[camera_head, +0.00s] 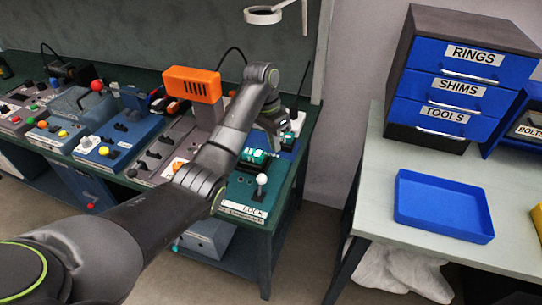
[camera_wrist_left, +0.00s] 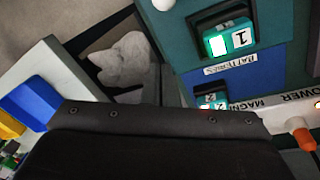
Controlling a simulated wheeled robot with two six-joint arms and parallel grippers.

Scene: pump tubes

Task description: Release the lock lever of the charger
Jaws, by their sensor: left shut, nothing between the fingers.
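The charger (camera_head: 238,190) is a teal box at the right end of the dark green bench, with a "LOCK" label on its front. Its lock lever stands up from the top and ends in a white ball knob (camera_head: 262,179); the knob also shows at the top edge of the left wrist view (camera_wrist_left: 163,4). Green batteries (camera_head: 255,160) sit behind the lever, and one marked 1 (camera_wrist_left: 230,38) shows large in the left wrist view. My left gripper (camera_head: 271,119) is shut and empty, beyond the lever and apart from it, partly hidden by its own arm. My right gripper is out of view.
An orange box (camera_head: 192,84) and several control panels with knobs line the bench to the left. A pale table (camera_head: 376,190) on the right bears a blue tray (camera_head: 443,205) and a drawer unit (camera_head: 455,75). A gap separates bench and table.

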